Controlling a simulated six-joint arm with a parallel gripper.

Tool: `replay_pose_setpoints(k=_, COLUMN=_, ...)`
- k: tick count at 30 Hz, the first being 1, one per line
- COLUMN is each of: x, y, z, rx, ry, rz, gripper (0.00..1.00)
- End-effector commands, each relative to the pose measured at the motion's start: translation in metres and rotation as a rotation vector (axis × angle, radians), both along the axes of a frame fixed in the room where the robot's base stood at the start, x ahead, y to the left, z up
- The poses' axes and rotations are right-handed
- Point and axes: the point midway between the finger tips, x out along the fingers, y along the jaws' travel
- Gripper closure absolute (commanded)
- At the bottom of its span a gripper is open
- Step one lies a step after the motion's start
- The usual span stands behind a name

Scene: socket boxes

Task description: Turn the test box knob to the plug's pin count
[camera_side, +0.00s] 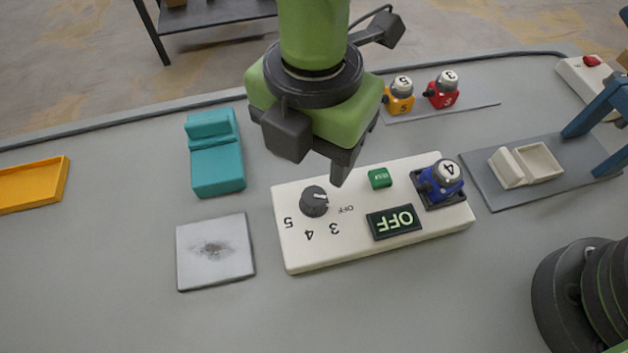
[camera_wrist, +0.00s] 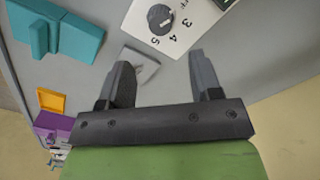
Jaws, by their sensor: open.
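The white test box (camera_side: 300,257) lies mid-table with a dark round knob (camera_side: 314,201) near its left end. Marks OFF, 3, 4 and 5 surround the knob, and its pale pointer line faces OFF. The box's display (camera_side: 394,222) reads OFF, and a green button (camera_side: 380,178) sits above it. A blue plug (camera_side: 440,182) marked 4 sits in the dark socket at the right end. My gripper (camera_side: 340,180) is above the box, right of the knob in the side view. In the wrist view my gripper (camera_wrist: 160,72) is open and empty, with the knob (camera_wrist: 160,19) beyond its fingertips.
A teal block (camera_side: 216,165) and a grey scuffed plate (camera_side: 214,252) lie left of the box. Orange (camera_side: 399,98) and red (camera_side: 442,92) plugs stand behind. A cream holder (camera_side: 526,165) lies right, near a blue frame (camera_side: 600,115). The front left table is clear.

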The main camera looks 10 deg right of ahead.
Motion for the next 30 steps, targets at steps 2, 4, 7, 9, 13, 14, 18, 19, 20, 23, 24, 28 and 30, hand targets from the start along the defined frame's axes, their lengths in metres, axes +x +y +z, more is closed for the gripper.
replay_pose_setpoints(k=2, x=-0.001, y=0.0, z=-0.01, rx=-0.004, ry=0.004, rz=0.003, gripper=0.42)
replay_pose_setpoints(k=4, x=-0.001, y=-0.001, z=-0.021, rx=-0.004, ry=0.003, rz=0.002, gripper=0.42)
replay_pose_setpoints(k=7, x=-0.001, y=-0.001, z=-0.04, rx=-0.005, ry=0.004, rz=-0.001, gripper=0.42)
replay_pose_setpoints(k=9, x=0.0, y=-0.001, z=-0.054, rx=-0.004, ry=0.003, rz=-0.001, gripper=0.42)
replay_pose_setpoints(k=13, x=0.0, y=-0.001, z=-0.075, rx=-0.002, ry=0.002, rz=-0.003, gripper=0.42)
replay_pose_setpoints(k=14, x=0.0, y=-0.001, z=-0.079, rx=-0.002, ry=0.002, rz=-0.003, gripper=0.42)
replay_pose_setpoints(k=18, x=0.0, y=-0.001, z=-0.092, rx=-0.001, ry=0.0, rz=-0.005, gripper=0.42)
replay_pose_setpoints(k=19, x=0.0, y=-0.001, z=-0.093, rx=-0.001, ry=0.0, rz=-0.004, gripper=0.42)
replay_pose_setpoints(k=20, x=0.0, y=-0.001, z=-0.094, rx=-0.001, ry=-0.001, rz=-0.004, gripper=0.42)
replay_pose_setpoints(k=23, x=0.0, y=-0.001, z=-0.096, rx=0.001, ry=-0.001, rz=-0.005, gripper=0.42)
replay_pose_setpoints(k=24, x=0.0, y=-0.001, z=-0.096, rx=0.001, ry=-0.001, rz=-0.005, gripper=0.42)
replay_pose_setpoints(k=28, x=0.0, y=-0.001, z=-0.095, rx=0.001, ry=-0.001, rz=-0.005, gripper=0.42)
replay_pose_setpoints(k=30, x=0.0, y=-0.001, z=-0.095, rx=0.001, ry=-0.001, rz=-0.005, gripper=0.55)
